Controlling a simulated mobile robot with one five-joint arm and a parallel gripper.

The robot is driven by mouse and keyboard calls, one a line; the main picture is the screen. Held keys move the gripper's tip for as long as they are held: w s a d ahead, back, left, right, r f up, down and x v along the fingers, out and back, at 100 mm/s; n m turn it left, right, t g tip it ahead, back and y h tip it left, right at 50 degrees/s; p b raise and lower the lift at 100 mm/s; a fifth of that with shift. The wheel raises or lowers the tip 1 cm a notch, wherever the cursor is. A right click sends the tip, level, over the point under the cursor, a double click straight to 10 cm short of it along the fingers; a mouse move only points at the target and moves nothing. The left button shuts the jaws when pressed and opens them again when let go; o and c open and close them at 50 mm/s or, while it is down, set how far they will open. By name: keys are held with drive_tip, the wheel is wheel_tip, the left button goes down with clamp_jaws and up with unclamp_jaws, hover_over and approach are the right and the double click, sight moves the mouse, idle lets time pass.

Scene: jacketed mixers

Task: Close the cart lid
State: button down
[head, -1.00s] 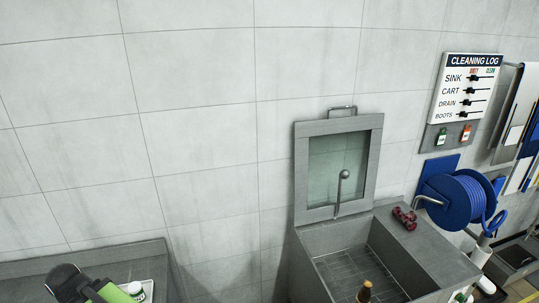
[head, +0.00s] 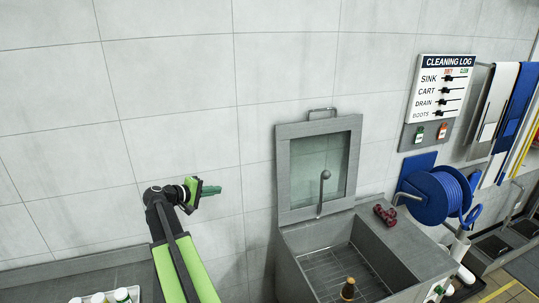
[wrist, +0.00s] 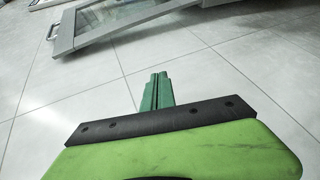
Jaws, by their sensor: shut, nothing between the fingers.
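A grey-framed lid (head: 283,175) with a glass panel stands raised, nearly upright, at the back of a grey basin-like unit (head: 411,262). I take it for the cart lid. It has a bar handle (head: 322,112) on its top edge. The open basin shows below it. My gripper (head: 209,190) is left of the lid, clear of it, with its green fingers shut and empty. In the wrist view my gripper (wrist: 158,84) points at the tiled wall, and the lid (wrist: 140,29) and its handle (wrist: 53,31) show at the top.
A curved metal spout (head: 322,190) stands in front of the glass. Dark red objects (head: 385,214) lie on the unit's rim, and a brown bottle (head: 348,288) is in the basin. A blue hose reel (head: 437,197) hangs at right. The wall area above the lid is clear.

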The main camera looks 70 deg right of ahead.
sight(269, 155)
drive_tip(key=s+d+r+g, duration=0.1)
drive_tip(key=s+d+r, duration=0.1)
drive_tip(key=s+d, duration=0.3)
drive_tip(key=s+d+r+g+h, duration=0.1)
drive_tip(key=s+d+r, duration=0.2)
drive_tip(key=s+d, duration=0.2)
drive_tip(key=s+d+r+g+h, duration=0.1)
drive_tip(key=s+d+r, duration=0.2)
drive_tip(key=d, duration=0.6)
drive_tip(key=shift+s+d+g, duration=0.25)
drive_tip(key=shift+s+g, duration=0.05)
drive_tip(key=shift+s, duration=0.65)
